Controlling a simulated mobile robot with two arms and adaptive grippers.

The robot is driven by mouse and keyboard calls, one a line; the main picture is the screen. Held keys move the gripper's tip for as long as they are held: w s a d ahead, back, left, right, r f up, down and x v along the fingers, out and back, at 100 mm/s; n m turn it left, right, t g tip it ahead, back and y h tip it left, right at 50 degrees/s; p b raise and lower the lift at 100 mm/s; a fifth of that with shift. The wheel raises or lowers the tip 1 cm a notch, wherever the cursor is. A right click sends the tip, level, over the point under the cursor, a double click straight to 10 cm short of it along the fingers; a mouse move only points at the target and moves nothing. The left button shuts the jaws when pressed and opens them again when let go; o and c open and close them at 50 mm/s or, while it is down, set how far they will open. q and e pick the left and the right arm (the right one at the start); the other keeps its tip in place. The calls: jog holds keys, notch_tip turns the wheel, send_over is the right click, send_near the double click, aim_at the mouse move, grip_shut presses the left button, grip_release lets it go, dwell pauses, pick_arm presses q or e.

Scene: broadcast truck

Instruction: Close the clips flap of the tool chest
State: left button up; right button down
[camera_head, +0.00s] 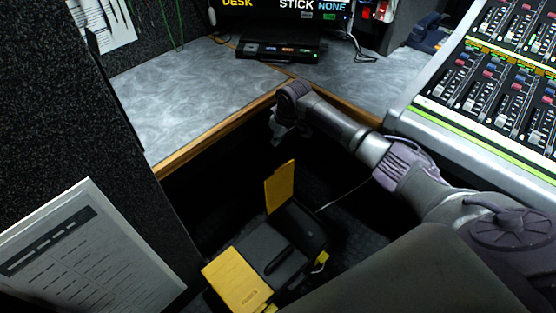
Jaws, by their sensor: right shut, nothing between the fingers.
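The tool chest (268,240) is a dark box low under the counter, with yellow flaps on its top. One yellow flap (280,187) at its far side stands upright, open. Another yellow flap (238,281) lies at the near left, with small lettering too small to read. I cannot tell which flap is the clips one. My right gripper (277,138) is shut and empty, pointing down by the counter edge. In the picture it is above the upright flap and apart from it. My left gripper is out of view.
A grey counter (185,110) with a wooden edge runs behind the chest, with a black device (278,48) on it. A mixing console (490,135) is at the right. A speckled dark panel (70,120) with a printed sheet (85,255) borders the left.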

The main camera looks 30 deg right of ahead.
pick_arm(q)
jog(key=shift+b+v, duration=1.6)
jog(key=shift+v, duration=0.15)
pick_arm(e)
notch_tip(320, 180, down, 9)
jog(key=shift+s, duration=0.45)
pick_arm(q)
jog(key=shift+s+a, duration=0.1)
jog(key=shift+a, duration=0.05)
pick_arm(e)
jog(key=shift+d, duration=0.1)
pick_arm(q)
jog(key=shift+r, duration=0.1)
pick_arm(e)
jog(key=shift+s, duration=0.1)
